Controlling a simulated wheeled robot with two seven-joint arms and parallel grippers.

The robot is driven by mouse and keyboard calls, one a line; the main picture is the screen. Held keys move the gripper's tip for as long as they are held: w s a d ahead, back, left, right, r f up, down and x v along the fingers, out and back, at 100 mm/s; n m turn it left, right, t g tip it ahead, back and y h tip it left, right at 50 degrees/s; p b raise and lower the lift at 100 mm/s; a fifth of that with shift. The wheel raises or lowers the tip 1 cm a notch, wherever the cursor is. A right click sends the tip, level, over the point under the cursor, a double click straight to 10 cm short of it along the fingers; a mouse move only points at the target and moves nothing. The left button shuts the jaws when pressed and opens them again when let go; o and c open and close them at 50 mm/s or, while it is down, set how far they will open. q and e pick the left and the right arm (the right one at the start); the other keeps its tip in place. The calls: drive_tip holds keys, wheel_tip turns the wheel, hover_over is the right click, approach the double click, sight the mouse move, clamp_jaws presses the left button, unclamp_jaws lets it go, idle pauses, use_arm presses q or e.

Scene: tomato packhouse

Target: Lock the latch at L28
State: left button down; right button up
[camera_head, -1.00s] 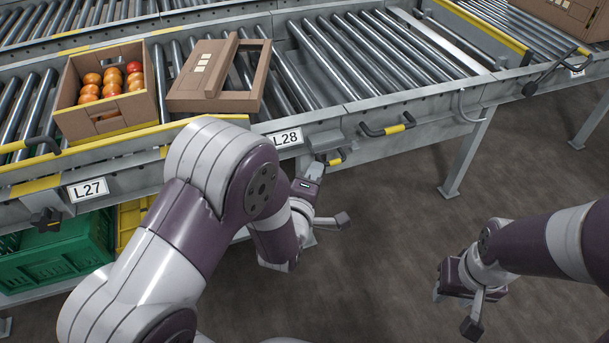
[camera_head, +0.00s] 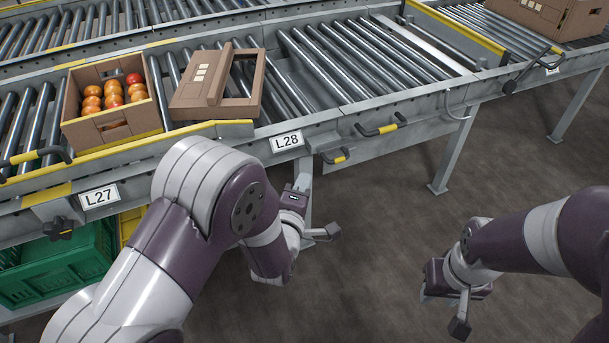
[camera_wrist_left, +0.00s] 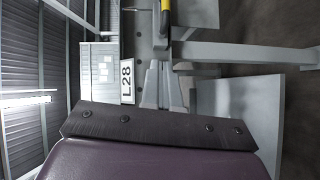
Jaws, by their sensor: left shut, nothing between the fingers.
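The L28 plate (camera_head: 286,141) is on the conveyor's front rail. The L28 latch (camera_head: 338,156), a small black handle with a yellow grip, sits just right of and below it. My left gripper (camera_head: 302,172) is below the plate, left of the latch and apart from it. In the left wrist view its grey fingers (camera_wrist_left: 160,68) are together and empty, beside the L28 plate (camera_wrist_left: 127,82). A yellow-and-black handle (camera_wrist_left: 165,14) shows ahead of them; I cannot tell if it is the latch. My right gripper (camera_head: 437,282) hangs over the floor, its fingers not clear.
A larger yellow-and-black handle (camera_head: 380,129) is on the rail right of the latch. An open box of tomatoes (camera_head: 112,128) and a brown carton (camera_head: 217,103) stand on the rollers. A green crate (camera_head: 55,268) is below L27 (camera_head: 99,196). The floor at right is clear.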

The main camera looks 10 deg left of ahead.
use_arm(q)
drive_tip(key=s+p, duration=0.2)
drive_tip(key=s, duration=0.4)
drive_tip(key=shift+s+a+r, duration=0.2)
drive_tip(key=shift+s+r, duration=0.1)
drive_tip(key=shift+s, duration=0.05)
